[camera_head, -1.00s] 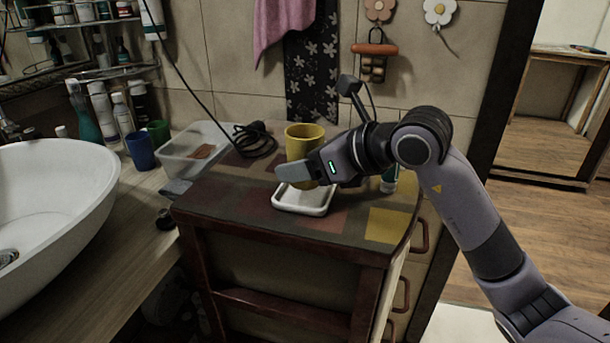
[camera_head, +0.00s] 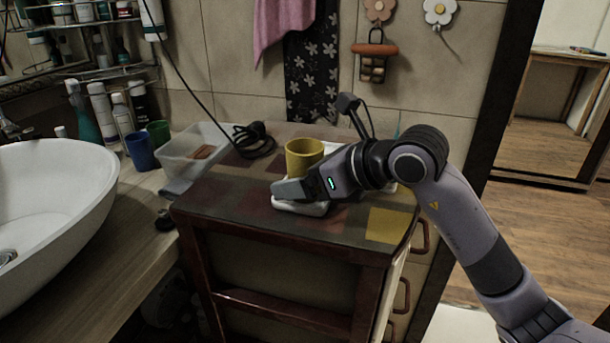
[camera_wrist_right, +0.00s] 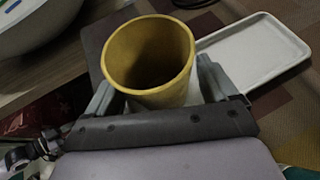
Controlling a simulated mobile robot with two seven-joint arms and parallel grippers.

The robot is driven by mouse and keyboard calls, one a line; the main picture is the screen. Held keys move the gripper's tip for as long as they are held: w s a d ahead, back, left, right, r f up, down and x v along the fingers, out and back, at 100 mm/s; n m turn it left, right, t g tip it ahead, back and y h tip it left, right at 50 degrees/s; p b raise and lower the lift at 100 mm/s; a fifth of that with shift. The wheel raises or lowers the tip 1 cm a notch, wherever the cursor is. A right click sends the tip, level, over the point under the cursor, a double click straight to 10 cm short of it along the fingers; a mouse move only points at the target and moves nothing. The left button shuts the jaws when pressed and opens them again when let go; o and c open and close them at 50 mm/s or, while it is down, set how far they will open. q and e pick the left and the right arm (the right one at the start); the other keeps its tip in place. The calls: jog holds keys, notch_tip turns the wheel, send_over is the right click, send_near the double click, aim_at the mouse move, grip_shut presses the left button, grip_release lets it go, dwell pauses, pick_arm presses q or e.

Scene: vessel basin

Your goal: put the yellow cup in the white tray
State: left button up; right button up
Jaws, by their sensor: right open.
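The yellow cup (camera_head: 304,154) is upright over a white rimmed dish or tray (camera_head: 314,209) on the cabinet's patchwork top. My right gripper (camera_head: 290,188) comes in from the right, low over this tray, and hides the cup's base. In the right wrist view the cup (camera_wrist_right: 150,55) stands between the two parted, open fingers. That view also shows a flat white tray (camera_wrist_right: 255,50) right of the cup, and a white patch beneath the cup. I cannot tell whether these white parts are one tray. My left gripper is out of view.
A clear plastic bin (camera_head: 190,152) and a coiled black cable (camera_head: 252,140) lie left of the cup. A blue cup (camera_head: 140,151) and a green cup (camera_head: 158,132) stand by the white basin (camera_head: 60,190). The cabinet's front left top is clear.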

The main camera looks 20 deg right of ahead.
jog(key=shift+r, duration=0.25)
jog(key=v, duration=1.2)
jog(key=shift+f, duration=0.2)
